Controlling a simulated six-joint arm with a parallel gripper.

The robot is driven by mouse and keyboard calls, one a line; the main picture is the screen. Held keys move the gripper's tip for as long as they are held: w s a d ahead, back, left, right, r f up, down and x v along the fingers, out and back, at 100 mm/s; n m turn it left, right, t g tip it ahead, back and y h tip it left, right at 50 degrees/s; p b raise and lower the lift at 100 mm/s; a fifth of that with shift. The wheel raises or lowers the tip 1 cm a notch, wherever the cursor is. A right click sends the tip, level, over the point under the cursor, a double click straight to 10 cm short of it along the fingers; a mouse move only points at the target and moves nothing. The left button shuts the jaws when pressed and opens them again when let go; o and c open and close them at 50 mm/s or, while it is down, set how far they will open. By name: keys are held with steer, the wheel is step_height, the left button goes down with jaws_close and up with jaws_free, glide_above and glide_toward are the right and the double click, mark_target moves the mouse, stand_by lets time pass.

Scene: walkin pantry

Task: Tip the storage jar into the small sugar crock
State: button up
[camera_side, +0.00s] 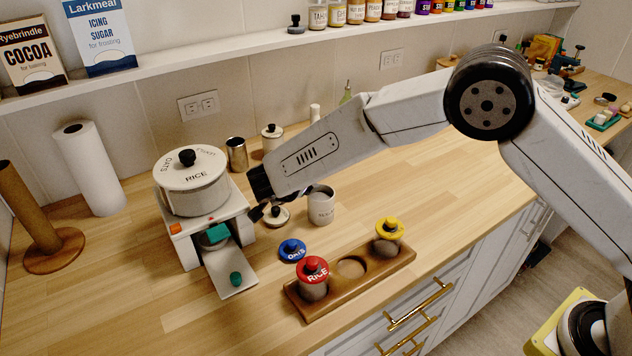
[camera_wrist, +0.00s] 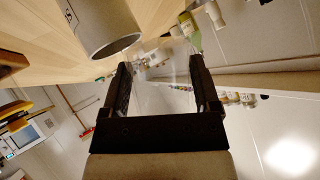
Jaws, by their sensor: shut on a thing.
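My gripper (camera_side: 253,199) is in the air between the white dispenser and the crock in the side view. In the wrist view, my two fingers (camera_wrist: 159,78) are apart around a faint clear glass shape, the storage jar (camera_wrist: 165,68). Its contents and exact tilt cannot be made out, and I cannot pick it out in the side view. The small sugar crock (camera_side: 321,207) stands upright and open, to the right of my gripper; its lettering is partly readable. A grey open-mouthed cylinder (camera_wrist: 105,28), probably this crock, shows at upper left in the wrist view.
A pale lid (camera_side: 276,216) and a blue OATS lid (camera_side: 292,250) lie on the counter. A wooden rack (camera_side: 335,297) holds red-lidded and yellow-lidded jars with an empty hole between. The white dispenser (camera_side: 186,243) with a RICE pot on top stands left. Front-left counter is clear.

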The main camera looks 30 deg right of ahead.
steer(key=n+h, duration=0.1)
steer(key=h, duration=0.1)
steer(key=d+f+n+g+h, duration=0.1)
steer(key=shift+s+n, duration=0.3)
steer(key=shift+h, duration=0.3)
steer(key=shift+r, duration=0.2)
